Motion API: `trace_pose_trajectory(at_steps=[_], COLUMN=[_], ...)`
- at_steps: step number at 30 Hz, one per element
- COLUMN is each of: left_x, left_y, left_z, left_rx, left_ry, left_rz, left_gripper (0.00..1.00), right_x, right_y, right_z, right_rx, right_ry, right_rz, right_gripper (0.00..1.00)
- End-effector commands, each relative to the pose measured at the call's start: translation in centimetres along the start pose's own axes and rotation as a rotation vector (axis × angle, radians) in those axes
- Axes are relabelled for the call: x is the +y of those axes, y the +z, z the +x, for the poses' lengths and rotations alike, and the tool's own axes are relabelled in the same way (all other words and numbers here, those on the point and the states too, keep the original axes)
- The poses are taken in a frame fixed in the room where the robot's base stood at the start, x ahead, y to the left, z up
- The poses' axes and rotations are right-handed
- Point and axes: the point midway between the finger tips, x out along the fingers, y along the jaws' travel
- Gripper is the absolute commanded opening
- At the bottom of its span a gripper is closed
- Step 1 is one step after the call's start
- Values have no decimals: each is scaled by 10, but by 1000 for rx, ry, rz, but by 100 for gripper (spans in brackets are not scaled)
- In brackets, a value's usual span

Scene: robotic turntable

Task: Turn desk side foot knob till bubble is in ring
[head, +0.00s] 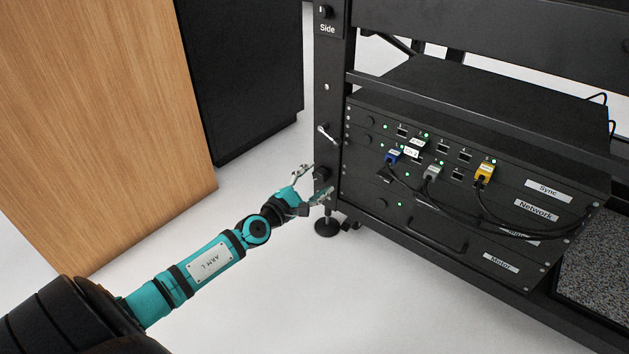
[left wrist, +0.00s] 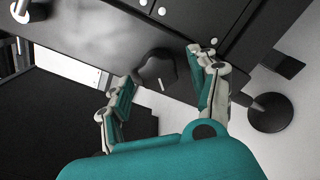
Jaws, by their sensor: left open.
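A black lobed knob (left wrist: 157,68) with a small white mark shows in the left wrist view, between the spread fingers of my left gripper (left wrist: 163,74). The fingers stand on either side of it; I cannot tell whether they touch it. In the head view the knob (head: 322,173) is low on the rack's front post, and my left gripper (head: 315,182) is open at it. A round black levelling foot (head: 327,227) stands on the floor below; it also shows in the left wrist view (left wrist: 271,113). I cannot make out a bubble or ring. My right gripper is not in view.
The black rack (head: 334,75) holds units with plugged cables (head: 425,195). A small silver lever (head: 326,133) sticks out from the post above my gripper. A "Side" label (head: 327,29) is higher up. A wooden panel (head: 120,110) and black cabinet (head: 245,80) stand left. Floor between is clear.

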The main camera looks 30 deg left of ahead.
Motion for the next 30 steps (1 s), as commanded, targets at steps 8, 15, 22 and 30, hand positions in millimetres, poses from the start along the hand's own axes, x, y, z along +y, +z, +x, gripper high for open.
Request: trace_pose_trajectory(at_steps=[8, 15, 22, 30], left_x=[-1, -2, -1, 0], left_y=[-1, -1, -1, 0], left_z=[-14, -60, -99, -119], left_rx=[1, 2, 2, 0], left_ry=[-3, -6, -4, -1], left_rz=[1, 3, 2, 1], left_gripper=[61, 61, 61, 61], right_x=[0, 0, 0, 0], right_y=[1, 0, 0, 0], right_z=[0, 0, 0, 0], right_rx=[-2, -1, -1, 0], right_ry=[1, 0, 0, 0], right_rz=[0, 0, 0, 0], right_gripper=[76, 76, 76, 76])
